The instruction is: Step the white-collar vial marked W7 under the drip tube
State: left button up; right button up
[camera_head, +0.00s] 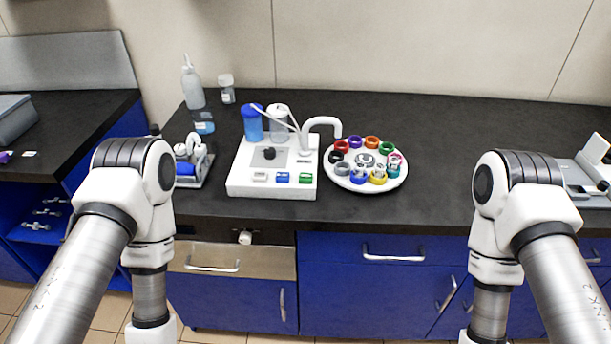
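A round white carousel (364,186) stands on the dark bench and carries a ring of vials with coloured collars. A red-collared vial (341,146) is at its back left, an orange-collared vial (372,141) at the back and a yellow-collared vial (378,178) at the front. I cannot pick out a white collar or read the mark W7. The white drip tube (322,121) arches from the twin-bioreactor unit (245,187) to the carousel's left back edge, its end near the red-collared vial. Both my arms hang down in front of the bench; their grippers are out of the picture.
The unit has a blue vessel (252,125), a clear vessel (278,125), a black knob (269,153) and coloured buttons in front. A wash bottle (193,87) and small jar (227,90) stand at the back left.

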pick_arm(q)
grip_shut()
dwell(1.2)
